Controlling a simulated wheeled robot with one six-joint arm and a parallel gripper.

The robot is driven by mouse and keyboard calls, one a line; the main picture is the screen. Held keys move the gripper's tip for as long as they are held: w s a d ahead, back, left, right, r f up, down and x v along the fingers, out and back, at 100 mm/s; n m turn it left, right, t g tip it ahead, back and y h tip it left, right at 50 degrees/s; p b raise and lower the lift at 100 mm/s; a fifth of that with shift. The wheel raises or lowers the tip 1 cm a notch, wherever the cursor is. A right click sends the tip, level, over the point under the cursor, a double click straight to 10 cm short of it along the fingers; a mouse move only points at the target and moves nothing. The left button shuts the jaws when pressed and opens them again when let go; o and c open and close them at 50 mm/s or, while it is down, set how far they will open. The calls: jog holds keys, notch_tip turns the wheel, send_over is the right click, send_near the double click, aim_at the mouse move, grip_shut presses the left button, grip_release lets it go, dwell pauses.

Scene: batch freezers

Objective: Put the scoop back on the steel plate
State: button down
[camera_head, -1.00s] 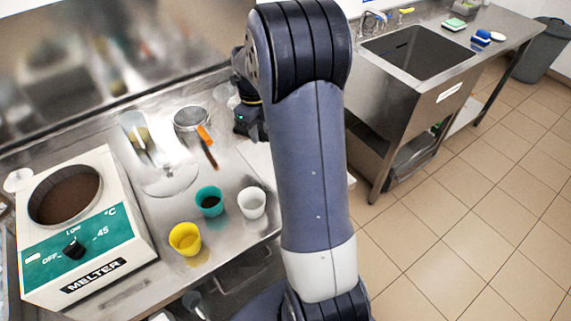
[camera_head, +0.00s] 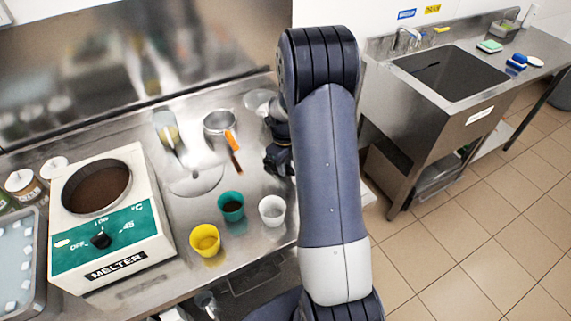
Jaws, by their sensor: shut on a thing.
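My gripper (camera_head: 279,158) is at the left of my arm, over the right part of the steel counter, and partly hidden by the arm. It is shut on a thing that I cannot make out. No scoop shows clearly. A thin, shiny steel plate (camera_head: 196,182) with a rounded edge seems to lie on the counter, left of the gripper and behind the cups. The gripper is apart from it.
A melter (camera_head: 110,220) stands at left. Yellow (camera_head: 205,240), green (camera_head: 231,206) and white (camera_head: 272,210) cups stand near the counter's front edge. A steel pot (camera_head: 219,122) with an orange-handled tool (camera_head: 232,142) is behind. A sink (camera_head: 450,75) is at right.

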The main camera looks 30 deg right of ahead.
jog(key=shift+f, duration=0.1)
jog(key=c, duration=1.3)
grip_release()
jog(key=shift+o, duration=0.2)
notch_tip(320, 180, up, 12)
jog(key=b, duration=0.1)
jog(key=shift+w+b, duration=0.15)
jog(key=shift+b, duration=0.2)
